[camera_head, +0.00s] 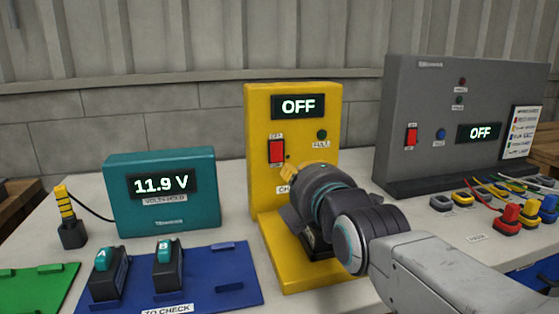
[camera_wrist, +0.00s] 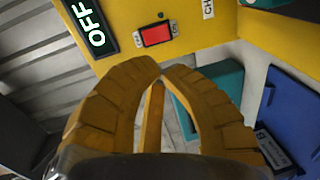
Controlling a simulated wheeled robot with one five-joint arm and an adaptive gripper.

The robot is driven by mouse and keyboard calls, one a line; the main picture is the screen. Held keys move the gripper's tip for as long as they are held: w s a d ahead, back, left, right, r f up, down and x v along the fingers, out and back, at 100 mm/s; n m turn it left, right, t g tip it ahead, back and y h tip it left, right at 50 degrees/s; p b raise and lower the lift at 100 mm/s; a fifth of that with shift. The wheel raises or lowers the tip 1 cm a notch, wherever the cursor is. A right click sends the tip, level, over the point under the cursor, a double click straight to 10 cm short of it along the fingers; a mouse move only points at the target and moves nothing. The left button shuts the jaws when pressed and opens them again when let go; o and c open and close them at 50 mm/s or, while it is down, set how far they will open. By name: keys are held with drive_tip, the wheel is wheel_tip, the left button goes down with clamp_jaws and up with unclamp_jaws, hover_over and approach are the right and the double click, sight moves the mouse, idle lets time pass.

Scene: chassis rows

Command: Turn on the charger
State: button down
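The yellow charger (camera_head: 262,190) stands upright at the table's middle. Its display (camera_head: 298,106) reads OFF, and in the wrist view the display (camera_wrist: 92,24) also reads OFF. Its red rocker switch (camera_head: 277,151) is on the front, left of a dark green lamp (camera_head: 322,135). My gripper (camera_head: 290,167) is in front of the panel, just below and right of the switch in the picture. In the wrist view its yellow fingers (camera_wrist: 160,67) meet at the tips with nothing held, below the red switch (camera_wrist: 156,34). They look apart from it. A dark object on the charger's base is mostly hidden by my arm.
A teal voltmeter (camera_head: 118,205) reading 11.9 V stands left, behind a blue mat (camera_head: 225,275) with two teal-topped batteries. A grey panel (camera_head: 415,90), also reading OFF with a red switch, stands right. Coloured connectors and wires lie before it.

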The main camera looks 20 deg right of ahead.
sight(277, 156)
drive_tip(key=w, duration=0.4)
drive_tip(key=w+f+b, duration=0.1)
drive_tip(key=w, duration=0.3)
drive_tip(key=w+b, duration=0.1)
drive_tip(key=w, duration=0.4)
drive_tip(key=shift+f, duration=0.35)
